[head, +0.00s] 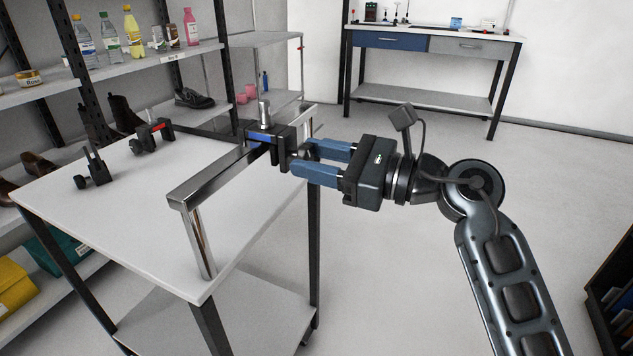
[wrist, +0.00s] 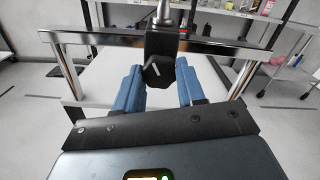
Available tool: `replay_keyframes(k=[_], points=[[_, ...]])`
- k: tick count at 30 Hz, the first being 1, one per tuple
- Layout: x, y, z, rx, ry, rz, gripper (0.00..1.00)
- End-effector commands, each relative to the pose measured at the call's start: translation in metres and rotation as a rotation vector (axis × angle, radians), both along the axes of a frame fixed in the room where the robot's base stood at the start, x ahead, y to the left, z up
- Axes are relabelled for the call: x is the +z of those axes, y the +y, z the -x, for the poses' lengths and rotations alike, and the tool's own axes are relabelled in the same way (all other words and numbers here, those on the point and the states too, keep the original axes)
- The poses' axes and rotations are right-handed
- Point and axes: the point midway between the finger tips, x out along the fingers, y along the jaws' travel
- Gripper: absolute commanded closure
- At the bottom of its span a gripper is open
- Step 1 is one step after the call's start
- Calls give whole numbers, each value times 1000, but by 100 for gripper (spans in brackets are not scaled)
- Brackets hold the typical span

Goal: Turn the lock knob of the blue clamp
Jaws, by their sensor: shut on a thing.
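The blue clamp (head: 260,137) is black with a blue part and sits on the shiny metal rail (head: 215,178) above the white table. A metal cylinder stands up at its top. Its dark lock knob (head: 284,158) faces my gripper (head: 302,156). My gripper reaches in from the right, with its blue fingers level at the knob. In the wrist view the knob (wrist: 159,73) carries a pale slanted mark and lies between the two fingertips (wrist: 161,76). My gripper is shut on the knob. The exact finger contact is hard to see.
On the white table (head: 130,225) stand a clamp with a red part (head: 151,136) and a plain black clamp (head: 94,168). Shelves with bottles and shoes are at the left. A workbench (head: 430,45) stands at the back.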

Motion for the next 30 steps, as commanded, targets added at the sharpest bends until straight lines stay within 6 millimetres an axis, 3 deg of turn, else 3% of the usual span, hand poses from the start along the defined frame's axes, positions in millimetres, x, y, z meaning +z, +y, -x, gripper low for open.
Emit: replay_keyframes(k=[3,21,30], points=[[-8,-1,-1,-2,-105,42,91],[-7,-2,-2,-3,-623,247,91],[-4,-2,-2,-3,-802,318,91]])
